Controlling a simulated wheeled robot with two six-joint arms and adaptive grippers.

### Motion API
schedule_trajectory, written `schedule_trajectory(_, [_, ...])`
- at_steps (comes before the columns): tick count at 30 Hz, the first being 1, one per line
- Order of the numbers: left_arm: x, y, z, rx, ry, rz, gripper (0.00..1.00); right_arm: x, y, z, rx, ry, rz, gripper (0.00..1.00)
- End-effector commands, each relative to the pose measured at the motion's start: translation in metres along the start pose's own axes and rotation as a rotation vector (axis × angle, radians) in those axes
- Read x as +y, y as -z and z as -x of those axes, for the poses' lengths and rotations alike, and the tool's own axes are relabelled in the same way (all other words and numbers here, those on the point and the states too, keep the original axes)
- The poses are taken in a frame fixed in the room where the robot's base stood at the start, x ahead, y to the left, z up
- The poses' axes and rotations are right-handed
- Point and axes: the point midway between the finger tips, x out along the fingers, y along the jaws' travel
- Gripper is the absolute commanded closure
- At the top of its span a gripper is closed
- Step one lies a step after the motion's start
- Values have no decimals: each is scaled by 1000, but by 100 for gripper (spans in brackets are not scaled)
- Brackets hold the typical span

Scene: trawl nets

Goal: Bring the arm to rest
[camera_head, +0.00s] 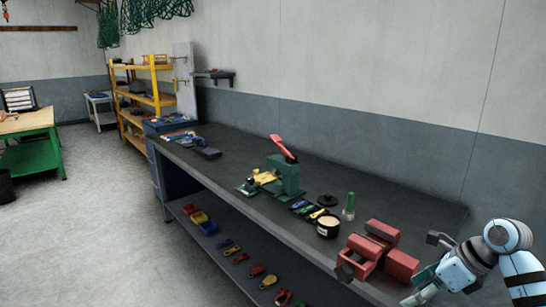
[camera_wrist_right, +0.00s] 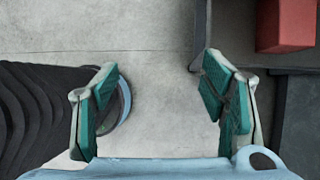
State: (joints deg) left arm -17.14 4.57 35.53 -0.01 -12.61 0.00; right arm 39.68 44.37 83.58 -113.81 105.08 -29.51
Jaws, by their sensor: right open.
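My right gripper (camera_wrist_right: 165,95) is open and empty in the right wrist view, its two teal-padded fingers wide apart over bare floor. In the head view my right arm comes in at the lower right, with the right gripper (camera_head: 420,291) near the workbench's front edge, close to the red blocks (camera_head: 400,265). A red block (camera_wrist_right: 285,24) also shows at the upper right of the right wrist view, apart from the fingers. My left gripper does not show in either view.
A long dark workbench (camera_head: 230,180) carries a green device with a red handle (camera_head: 285,175), a small pot (camera_head: 328,227) and a green-topped bottle (camera_head: 349,207). Its lower shelf (camera_head: 217,247) holds several small coloured items. Yellow shelving (camera_head: 158,88) stands behind. The floor at left (camera_head: 110,230) is clear.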

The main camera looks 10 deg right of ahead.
Motion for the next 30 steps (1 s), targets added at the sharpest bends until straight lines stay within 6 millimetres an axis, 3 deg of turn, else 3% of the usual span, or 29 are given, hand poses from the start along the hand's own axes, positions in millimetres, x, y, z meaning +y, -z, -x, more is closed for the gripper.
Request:
schedule_trajectory(5, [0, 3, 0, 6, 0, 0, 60, 21, -14, -36, -122, -132, -77, 34])
schedule_trajectory(10, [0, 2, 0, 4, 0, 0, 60, 51, -35, -82, -335, -344, -294, 34])
schedule_trajectory(11, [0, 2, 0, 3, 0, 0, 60, 57, -39, -93, -391, -398, -372, 34])
schedule_trajectory(14, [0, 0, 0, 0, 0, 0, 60, 60, -38, -145, -649, -612, -893, 34])
schedule_trajectory(15, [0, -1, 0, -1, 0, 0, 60, 50, -25, -164, -732, -653, -1120, 34])
schedule_trajectory(17, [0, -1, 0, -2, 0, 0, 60, 34, 3, -190, -815, -669, -1414, 34])
schedule_trajectory(22, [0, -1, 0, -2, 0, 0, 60, 18, 111, -260, -919, -573, -2069, 34])
schedule_trajectory(26, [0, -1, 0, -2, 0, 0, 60, 33, 200, -301, -935, -423, -2455, 34])
schedule_trajectory(30, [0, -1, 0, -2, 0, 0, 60, 71, 295, -334, -915, -202, -2814, 34])
